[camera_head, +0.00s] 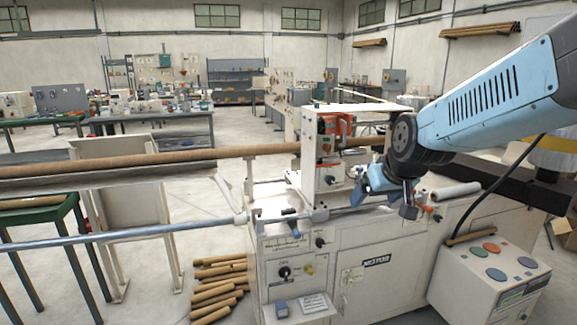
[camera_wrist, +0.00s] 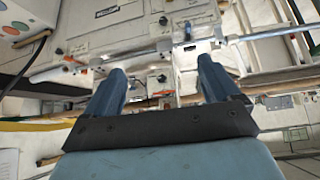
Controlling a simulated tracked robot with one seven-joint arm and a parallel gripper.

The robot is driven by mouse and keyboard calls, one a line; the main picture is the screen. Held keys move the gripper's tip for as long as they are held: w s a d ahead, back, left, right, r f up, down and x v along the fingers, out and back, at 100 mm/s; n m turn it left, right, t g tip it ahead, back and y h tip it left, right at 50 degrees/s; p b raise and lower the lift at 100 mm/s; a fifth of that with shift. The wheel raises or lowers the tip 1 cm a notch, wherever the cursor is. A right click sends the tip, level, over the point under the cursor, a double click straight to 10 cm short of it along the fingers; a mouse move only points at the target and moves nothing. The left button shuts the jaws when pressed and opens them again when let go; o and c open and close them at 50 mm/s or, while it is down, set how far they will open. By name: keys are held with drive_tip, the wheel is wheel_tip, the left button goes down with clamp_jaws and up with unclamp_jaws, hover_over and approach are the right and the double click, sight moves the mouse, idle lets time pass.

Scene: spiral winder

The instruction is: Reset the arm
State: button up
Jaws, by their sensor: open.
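My blue arm (camera_head: 500,95) comes in from the upper right in the head view. My gripper (camera_head: 385,195) hangs in front of the winder's upright head and above its white cabinet top. In the wrist view my gripper (camera_wrist: 163,78) shows two blue fingers spread well apart with nothing between them. The spiral winder (camera_head: 365,270) is a white machine with a front panel of knobs. It also shows in the wrist view (camera_wrist: 120,45), turned around. I cannot tell how far the fingertips are from its surface.
A long brown tube (camera_head: 150,158) and a grey rod (camera_head: 120,235) extend left from the winder. Loose brown tubes (camera_head: 218,285) lie on the floor. A white box with coloured buttons (camera_head: 490,270) stands at lower right.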

drive_tip(key=s+d+r+m, duration=0.1)
drive_tip(key=s+d, duration=0.1)
drive_tip(key=s, duration=0.6)
drive_tip(key=s+d+r+m+g+h, duration=0.1)
drive_tip(key=s+r, duration=0.1)
drive_tip(key=s, duration=0.6)
drive_tip(key=shift+s+d+r+g, duration=0.25)
drive_tip(key=shift+s+d+g, duration=0.05)
drive_tip(key=shift+s+d, duration=0.1)
drive_tip(key=shift+c, duration=0.3)
